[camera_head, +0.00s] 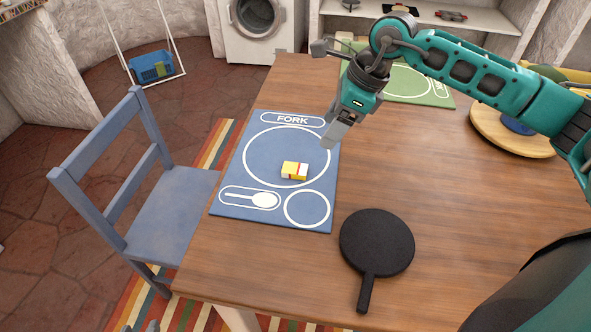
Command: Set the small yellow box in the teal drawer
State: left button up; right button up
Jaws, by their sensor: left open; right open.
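The small yellow box (294,170), with white and red parts, lies on the blue placemat (230,199), inside its printed plate circle. My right gripper (333,146) comes in on the teal arm from the right. It is open and empty, above the placemat's right edge, up and to the right of the box and apart from it. My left gripper is not clearly in view. I see no teal drawer in this view.
A round black pan (376,241) lies on the wooden table (468,215) right of the placemat. A green placemat (416,88) and a round wooden board (497,132) lie farther back. A blue chair (170,207) stands at the left edge. The table's middle is clear.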

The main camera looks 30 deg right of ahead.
send_over(303, 169)
jog(key=s+d, duration=0.1)
jog(key=d, duration=0.1)
jog(key=f, duration=0.6)
jog(key=shift+s+d+f, duration=0.15)
jog(key=shift+d+f, duration=0.05)
jog(key=shift+f, duration=0.15)
jog(key=x, duration=0.5)
jog(key=shift+s+a+f+b, duration=0.15)
jog(key=shift+s+a+b, duration=0.1)
jog(key=shift+b, duration=0.15)
jog(key=c, duration=1.2)
jog(key=shift+r, duration=0.2)
